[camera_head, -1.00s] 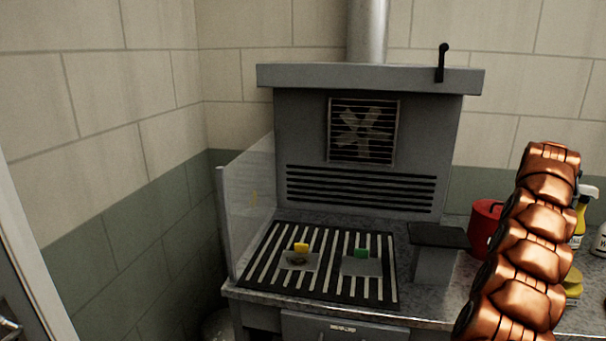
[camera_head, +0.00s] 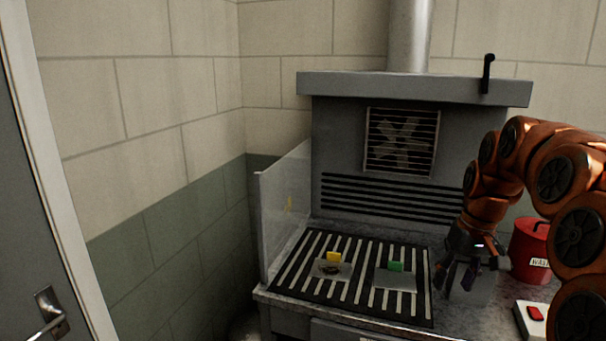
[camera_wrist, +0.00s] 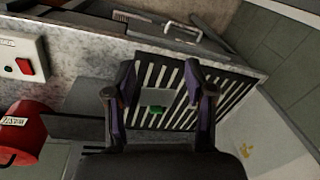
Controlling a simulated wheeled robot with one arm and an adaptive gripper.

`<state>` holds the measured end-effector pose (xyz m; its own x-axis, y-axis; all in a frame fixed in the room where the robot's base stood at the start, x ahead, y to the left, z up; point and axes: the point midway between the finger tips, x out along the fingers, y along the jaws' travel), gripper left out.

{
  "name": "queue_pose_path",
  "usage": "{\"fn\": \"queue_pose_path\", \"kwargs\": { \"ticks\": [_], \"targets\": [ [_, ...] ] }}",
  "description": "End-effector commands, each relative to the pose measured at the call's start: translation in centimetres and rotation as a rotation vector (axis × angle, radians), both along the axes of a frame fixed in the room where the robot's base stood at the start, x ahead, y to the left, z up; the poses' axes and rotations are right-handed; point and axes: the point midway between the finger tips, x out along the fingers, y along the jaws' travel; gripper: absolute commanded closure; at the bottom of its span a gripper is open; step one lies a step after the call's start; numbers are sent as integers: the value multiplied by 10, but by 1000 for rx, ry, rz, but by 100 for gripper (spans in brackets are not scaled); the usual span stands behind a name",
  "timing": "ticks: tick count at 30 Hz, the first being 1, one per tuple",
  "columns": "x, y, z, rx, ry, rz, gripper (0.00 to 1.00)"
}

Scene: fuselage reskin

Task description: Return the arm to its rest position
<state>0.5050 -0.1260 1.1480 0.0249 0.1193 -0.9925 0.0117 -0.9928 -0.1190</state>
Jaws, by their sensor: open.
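My orange arm comes in from the right side of the head view and bends down over the bench. My gripper (camera_head: 472,285) hangs at its end, just right of the slatted grate, with its fingers pointing down. In the wrist view my gripper (camera_wrist: 160,95) has its two dark fingers spread apart, with nothing held between them. The grate and a green-tagged plate (camera_wrist: 157,109) show beyond the gap.
The slatted grate (camera_head: 297,276) holds a plate with a yellow tag (camera_head: 334,257) and one with a green tag (camera_head: 396,266). A clear side panel (camera_head: 285,205) stands left of it. A red can (camera_head: 530,247) and a switch box (camera_head: 530,318) stand right. A vent hood (camera_head: 415,88) rises behind.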

Motion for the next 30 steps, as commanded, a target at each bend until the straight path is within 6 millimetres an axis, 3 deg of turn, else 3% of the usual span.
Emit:
{"fn": "queue_pose_path", "kwargs": {
  "ticks": [6, 15, 22, 30],
  "targets": [
    [-55, 51, -4, -14, 33, 45, 46],
    [-139, 98, -25, -47, 84, 68, 46],
    [-211, 118, -50, -78, 126, 58, 46],
    [-286, 126, -84, -110, 168, 21, 46]
  ]
}}
